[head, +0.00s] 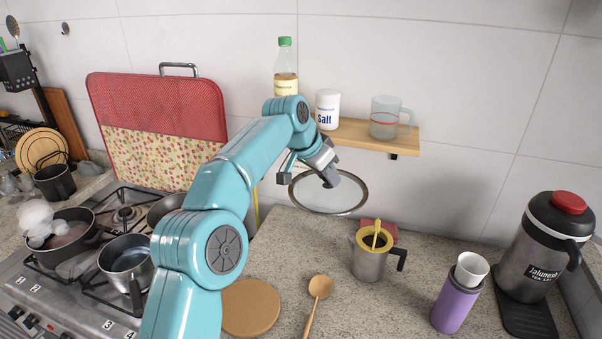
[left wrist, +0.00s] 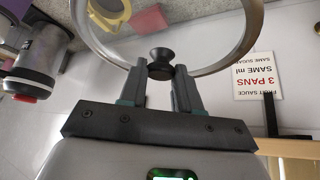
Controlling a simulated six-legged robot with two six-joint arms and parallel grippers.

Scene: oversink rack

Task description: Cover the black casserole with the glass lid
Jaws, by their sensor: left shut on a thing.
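My left gripper (head: 322,172) is shut on the black knob (left wrist: 160,62) of the glass lid (head: 328,198). It holds the lid in the air above the back of the counter, below the wooden shelf. In the left wrist view the lid's steel rim (left wrist: 205,70) curves around the knob and the glass is clear. Dark pots stand on the stove at the left: a pot with white steam (head: 67,240), a pan in front (head: 125,262) and one partly behind my arm (head: 165,207). I cannot tell for certain which is the black casserole. My right gripper is not in view.
A wooden shelf (head: 400,140) carries a bottle (head: 285,68), a salt jar (head: 328,110) and a glass jug (head: 385,118).

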